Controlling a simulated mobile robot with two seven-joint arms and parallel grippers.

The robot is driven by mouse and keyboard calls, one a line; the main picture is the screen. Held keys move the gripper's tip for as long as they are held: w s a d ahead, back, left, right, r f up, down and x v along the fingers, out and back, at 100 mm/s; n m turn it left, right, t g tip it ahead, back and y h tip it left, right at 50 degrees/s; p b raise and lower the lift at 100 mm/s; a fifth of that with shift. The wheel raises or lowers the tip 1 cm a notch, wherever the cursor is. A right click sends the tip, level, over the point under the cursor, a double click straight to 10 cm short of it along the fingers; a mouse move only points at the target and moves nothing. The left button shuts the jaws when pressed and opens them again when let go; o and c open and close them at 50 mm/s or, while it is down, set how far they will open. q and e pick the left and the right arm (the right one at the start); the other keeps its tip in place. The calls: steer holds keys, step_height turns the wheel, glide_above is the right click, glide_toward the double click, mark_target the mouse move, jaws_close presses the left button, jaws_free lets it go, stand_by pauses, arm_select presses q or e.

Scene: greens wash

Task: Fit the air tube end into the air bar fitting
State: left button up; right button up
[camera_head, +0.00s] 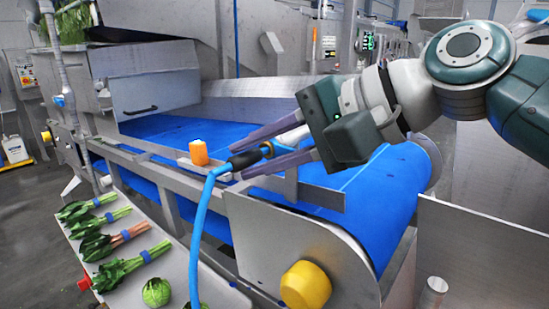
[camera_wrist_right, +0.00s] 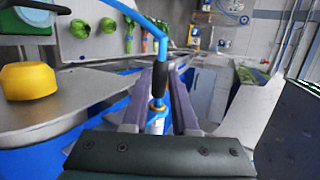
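My right gripper (camera_head: 235,163) reaches in from the right over the belt's near side rail. Its two purple fingers lie on either side of the air tube end, a black sleeve (camera_head: 246,159) with a blue collar. The sleeve also shows between the fingers in the right wrist view (camera_wrist_right: 158,80). I cannot tell whether the fingers press on it. The blue tube (camera_head: 197,225) bends down from the sleeve over the rail. A pale cylindrical part (camera_head: 293,137) lies beyond the collar, between the fingers; whether it is the air bar fitting is unclear. My left gripper is not in view.
An orange cylinder (camera_head: 198,152) stands on the rail left of the fingertips. The blue belt (camera_head: 375,185) runs under my right arm. A yellow knob (camera_head: 305,285) sticks out from the near side. Bundled greens (camera_head: 95,245) lie on a pale board at lower left.

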steer(key=o, duration=0.5)
steer(key=shift+c, duration=0.2)
